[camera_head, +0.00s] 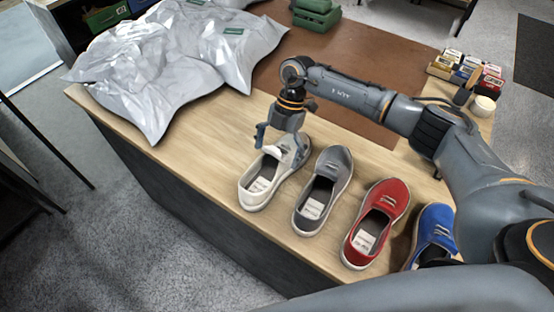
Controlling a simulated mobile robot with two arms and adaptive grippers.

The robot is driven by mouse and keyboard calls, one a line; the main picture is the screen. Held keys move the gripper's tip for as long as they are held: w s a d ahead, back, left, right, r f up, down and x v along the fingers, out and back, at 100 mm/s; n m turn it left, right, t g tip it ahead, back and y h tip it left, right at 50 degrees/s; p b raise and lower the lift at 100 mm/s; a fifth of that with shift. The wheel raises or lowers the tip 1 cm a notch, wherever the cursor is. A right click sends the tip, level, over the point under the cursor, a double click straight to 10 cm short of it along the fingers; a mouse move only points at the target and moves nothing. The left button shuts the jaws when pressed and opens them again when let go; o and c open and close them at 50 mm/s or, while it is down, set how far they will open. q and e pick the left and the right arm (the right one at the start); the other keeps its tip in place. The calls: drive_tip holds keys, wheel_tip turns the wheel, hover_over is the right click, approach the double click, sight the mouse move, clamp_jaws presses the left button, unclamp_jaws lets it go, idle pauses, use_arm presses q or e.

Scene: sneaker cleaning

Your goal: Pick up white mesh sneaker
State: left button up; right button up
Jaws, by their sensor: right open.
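The white sneaker (256,188) stands upright at the left end of a row of shoes on the wooden table (205,150), its heel toward the near edge. My right gripper (279,150) points down over the toe half of the white sneaker. Its fingers are open and spread on either side of the upper; whether they touch the shoe I cannot tell. The gripper hides part of the toe. My left gripper is not in view.
A grey sneaker (335,168), a red one (395,194) and a blue one (438,222) stand to the right, close together. Grey plastic bags (165,60) lie at the left.

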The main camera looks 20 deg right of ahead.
drive_tip(key=shift+s+a+f, duration=0.15)
drive_tip(key=shift+a+f, duration=0.05)
drive_tip(key=shift+f, duration=0.5)
drive_tip(key=c, duration=1.6)
